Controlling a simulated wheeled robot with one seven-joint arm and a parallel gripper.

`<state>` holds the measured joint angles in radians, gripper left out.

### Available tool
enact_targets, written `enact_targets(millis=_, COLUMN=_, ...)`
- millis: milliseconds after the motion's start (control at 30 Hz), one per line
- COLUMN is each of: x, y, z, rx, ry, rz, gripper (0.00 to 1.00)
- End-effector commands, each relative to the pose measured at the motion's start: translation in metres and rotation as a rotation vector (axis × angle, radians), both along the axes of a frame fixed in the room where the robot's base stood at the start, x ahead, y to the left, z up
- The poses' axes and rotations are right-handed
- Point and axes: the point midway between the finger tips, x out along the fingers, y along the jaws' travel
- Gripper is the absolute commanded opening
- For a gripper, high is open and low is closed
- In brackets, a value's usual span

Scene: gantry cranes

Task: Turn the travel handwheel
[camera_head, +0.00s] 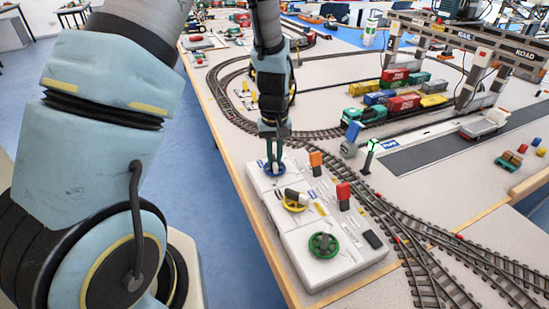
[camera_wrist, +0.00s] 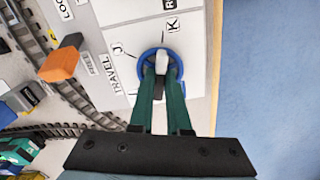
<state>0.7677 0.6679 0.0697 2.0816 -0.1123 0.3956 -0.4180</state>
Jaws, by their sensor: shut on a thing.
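The travel handwheel is a small blue wheel (camera_head: 275,171) at the far end of the white control panel (camera_head: 296,262). In the wrist view the blue wheel (camera_wrist: 145,62) lies beside the printed word TRAVEL and the letters J and K. A white piece and a dark piece show across its middle. My gripper (camera_head: 273,160) points down onto the wheel. Its green fingers (camera_wrist: 160,76) are close together, shut on the wheel's middle part. The fingers hide the near part of the wheel and the exact contact.
The panel also carries a yellow wheel (camera_head: 302,206), a green wheel (camera_head: 334,246), an orange block (camera_head: 315,158) and a red block (camera_head: 343,190). Model tracks (camera_head: 420,235) run right beside the panel. A gantry crane (camera_head: 477,80) stands farther back. The table edge is to the left.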

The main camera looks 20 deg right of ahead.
Motion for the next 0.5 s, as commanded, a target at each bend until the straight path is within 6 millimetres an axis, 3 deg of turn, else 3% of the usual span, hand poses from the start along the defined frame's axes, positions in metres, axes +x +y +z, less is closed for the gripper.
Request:
enact_targets(millis=267, x=0.0001, y=-0.0002, z=0.0003, rx=0.000, ry=0.000, rz=-0.003, gripper=0.00)
enact_targets(millis=300, x=0.0001, y=-0.0002, z=0.0003, rx=0.000, ry=0.000, rz=-0.002, gripper=0.18)
enact_targets(millis=500, x=0.0001, y=-0.0002, z=0.0002, rx=0.000, ry=0.000, rz=-0.001, gripper=0.41)
